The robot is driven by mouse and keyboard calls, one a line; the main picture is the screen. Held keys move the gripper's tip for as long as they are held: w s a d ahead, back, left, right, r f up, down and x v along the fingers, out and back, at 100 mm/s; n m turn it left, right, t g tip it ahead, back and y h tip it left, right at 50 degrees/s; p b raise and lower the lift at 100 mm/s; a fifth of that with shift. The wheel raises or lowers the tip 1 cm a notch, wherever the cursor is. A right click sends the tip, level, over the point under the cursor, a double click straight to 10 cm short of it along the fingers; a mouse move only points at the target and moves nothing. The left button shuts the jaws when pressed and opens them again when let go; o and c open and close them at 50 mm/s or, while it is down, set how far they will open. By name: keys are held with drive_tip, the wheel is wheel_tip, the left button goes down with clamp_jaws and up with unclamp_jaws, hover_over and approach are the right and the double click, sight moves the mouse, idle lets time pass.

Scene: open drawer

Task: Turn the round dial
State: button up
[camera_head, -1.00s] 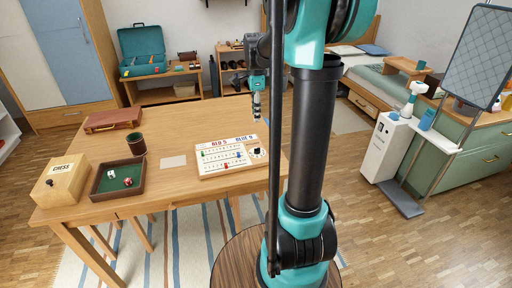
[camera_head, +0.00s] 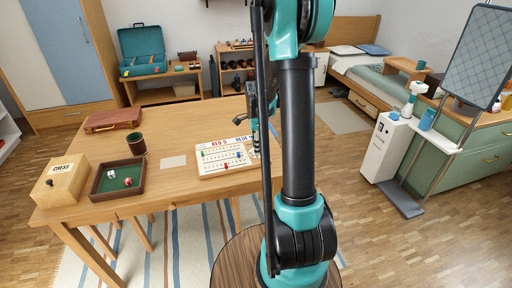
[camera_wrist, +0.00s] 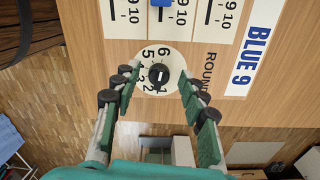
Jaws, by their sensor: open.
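The round dial (camera_wrist: 158,75) is a dark knob with a light pointer line, set on a pale disc (camera_wrist: 146,60) numbered 1 to 6 beside the word ROUND. It is on the wooden scoreboard (camera_wrist: 125,22) labelled BLUE 9. My gripper (camera_wrist: 158,80) is open, with one finger on each side of the dial in the wrist view. I cannot tell whether the fingers touch it. In the head view the scoreboard (camera_head: 222,172) lies on the table; my gripper (camera_head: 254,145) is above its right end, and my arm hides the dial.
The wooden table (camera_head: 190,108) also holds a dice tray (camera_head: 103,193), a dark cup (camera_head: 137,145), a CHESS box (camera_head: 60,182), a brown case (camera_head: 113,118) and a pale card (camera_head: 172,161). The table's right edge is close to the scoreboard.

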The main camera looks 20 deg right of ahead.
drive_tip(key=shift+f, duration=0.3)
drive_tip(key=shift+c, duration=0.6)
clamp_jaws()
